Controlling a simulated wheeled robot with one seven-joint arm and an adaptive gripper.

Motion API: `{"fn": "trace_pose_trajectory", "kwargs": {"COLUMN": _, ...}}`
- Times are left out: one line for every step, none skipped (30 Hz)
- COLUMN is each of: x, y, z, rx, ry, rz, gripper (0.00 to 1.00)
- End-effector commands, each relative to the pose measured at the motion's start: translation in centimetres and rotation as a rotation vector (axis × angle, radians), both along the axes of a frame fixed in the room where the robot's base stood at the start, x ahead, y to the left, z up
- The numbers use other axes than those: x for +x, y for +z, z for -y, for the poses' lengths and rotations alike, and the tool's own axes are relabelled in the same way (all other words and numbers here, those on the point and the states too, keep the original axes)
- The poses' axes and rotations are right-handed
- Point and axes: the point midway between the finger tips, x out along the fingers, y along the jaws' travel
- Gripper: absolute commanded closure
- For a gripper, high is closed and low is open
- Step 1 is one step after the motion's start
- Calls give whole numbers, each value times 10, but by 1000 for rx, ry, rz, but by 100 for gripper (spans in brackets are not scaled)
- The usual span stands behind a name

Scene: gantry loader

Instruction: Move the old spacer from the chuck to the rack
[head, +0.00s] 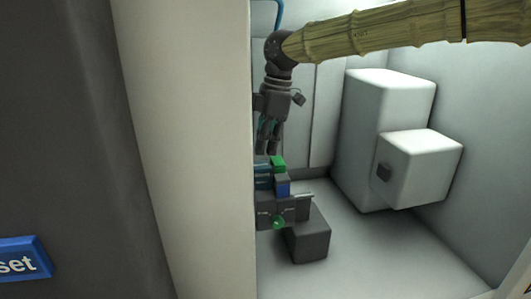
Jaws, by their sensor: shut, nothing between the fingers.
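My gripper (269,148) hangs from the dark wrist at the upper middle, fingers pointing down and shut with nothing between them. Just below its fingertips is a small green block (278,162) above a blue block (283,188). These sit on a dark grey fixture (290,209) with a round green part (279,223) on its front. I cannot tell for certain which part is the chuck, the rack or the old spacer. The left side of the fixture is hidden by the pale wall edge.
A pale wall panel (190,150) blocks the view left of the fixture. A dark grey box (308,238) is in front of the fixture. The floor at front right is clear.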

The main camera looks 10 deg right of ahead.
Motion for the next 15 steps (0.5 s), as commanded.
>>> {"fn": "trace_pose_trajectory", "kwargs": {"x": 0, "y": 10, "z": 1, "rx": 1, "ry": -1, "rz": 3, "gripper": 100}}
{"fn": "trace_pose_trajectory", "kwargs": {"x": 0, "y": 16, "z": 3, "rx": 1, "ry": -1, "rz": 3, "gripper": 100}}
{"fn": "trace_pose_trajectory", "kwargs": {"x": 1, "y": 24, "z": 4, "rx": 2, "ry": -2, "rz": 3, "gripper": 100}}
{"fn": "trace_pose_trajectory", "kwargs": {"x": 0, "y": 29, "z": 5, "rx": 1, "ry": -1, "rz": 2, "gripper": 100}}
{"fn": "trace_pose_trajectory", "kwargs": {"x": 0, "y": 35, "z": 6, "rx": 1, "ry": -1, "rz": 2, "gripper": 100}}
{"fn": "trace_pose_trajectory", "kwargs": {"x": 1, "y": 42, "z": 8, "rx": 1, "ry": -1, "rz": 2, "gripper": 100}}
{"fn": "trace_pose_trajectory", "kwargs": {"x": 1, "y": 47, "z": 9, "rx": 0, "ry": -2, "rz": 2, "gripper": 100}}
{"fn": "trace_pose_trajectory", "kwargs": {"x": 0, "y": 53, "z": 10, "rx": 0, "ry": -2, "rz": 1, "gripper": 100}}
{"fn": "trace_pose_trajectory", "kwargs": {"x": 0, "y": 59, "z": 11, "rx": 1, "ry": -1, "rz": 1, "gripper": 100}}
{"fn": "trace_pose_trajectory", "kwargs": {"x": 0, "y": 63, "z": 12, "rx": 0, "ry": -1, "rz": 0, "gripper": 100}}
{"fn": "trace_pose_trajectory", "kwargs": {"x": 0, "y": 67, "z": 13, "rx": 0, "ry": -1, "rz": -1, "gripper": 100}}
{"fn": "trace_pose_trajectory", "kwargs": {"x": 0, "y": 72, "z": 14, "rx": 0, "ry": -1, "rz": -1, "gripper": 100}}
{"fn": "trace_pose_trajectory", "kwargs": {"x": 0, "y": 75, "z": 14, "rx": 0, "ry": -1, "rz": -2, "gripper": 100}}
{"fn": "trace_pose_trajectory", "kwargs": {"x": 0, "y": 78, "z": 15, "rx": -1, "ry": 0, "rz": -3, "gripper": 100}}
{"fn": "trace_pose_trajectory", "kwargs": {"x": 0, "y": 82, "z": 16, "rx": -1, "ry": 0, "rz": -3, "gripper": 100}}
